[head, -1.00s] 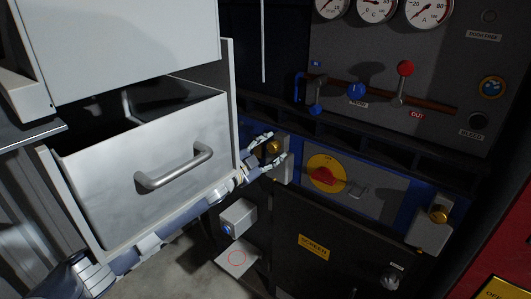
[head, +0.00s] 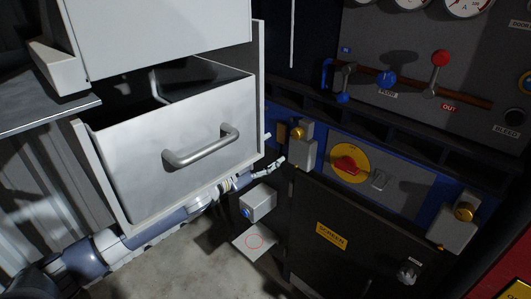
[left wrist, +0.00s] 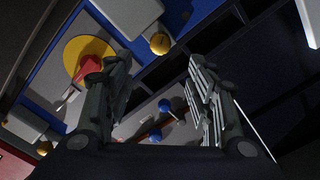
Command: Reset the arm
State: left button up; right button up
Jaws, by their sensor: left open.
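My left gripper (head: 276,149) is open beside the right edge of the open drawer (head: 120,160), which partly hides it and its arm. Its fingers point toward the grey box with a brass knob (head: 298,133) on the blue panel, a small gap away from it. In the left wrist view the two jaws of my left gripper (left wrist: 160,72) are spread with nothing between them. A brass knob (left wrist: 160,43), the yellow disc with a red switch (left wrist: 80,62) and blue knobs show beyond. My right gripper is not in view.
A second brass-knob box (head: 459,222) sits at the panel's right. The yellow disc (head: 348,162) lies between the boxes. Above is a pipe with levers (head: 440,60). A small grey box (head: 259,203) stands below the gripper. The drawer handle (head: 203,147) juts out.

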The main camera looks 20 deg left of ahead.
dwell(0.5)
pick_arm(q)
jog(key=s+a+f+n+g+y, duration=0.1)
jog(key=s+a+f+n+y, duration=0.1)
jog(key=f, duration=0.9)
jog(key=s+a+f+n+g+y, duration=0.2)
jog(key=a+f, duration=0.1)
jog(key=f, duration=0.7)
jog(key=s+a+f+n+g+y, duration=0.1)
jog(key=s+a+f+n, duration=0.1)
jog(key=f, duration=0.9)
jog(key=s+f+n+g+y, duration=0.2)
jog(key=s+f+g, duration=0.3)
jog(key=s+f, duration=1.3)
jog(key=s+d+f+n+g, duration=0.1)
jog(key=s+f, duration=0.4)
jog(key=s, duration=0.6)
jog(key=s+d+f+g, duration=0.3)
jog(key=s+d+f, duration=0.3)
jog(key=s, duration=0.5)
jog(key=s+d+f+n+g, duration=0.1)
jog(key=s+d+f+g, duration=0.2)
jog(key=s+f, duration=0.3)
jog(key=s, duration=0.5)
jog(key=shift+d+n+h, duration=0.25)
jog(key=shift+n+h, duration=0.05)
jog(key=shift+h, duration=0.1)
jog(key=shift+s, duration=0.1)
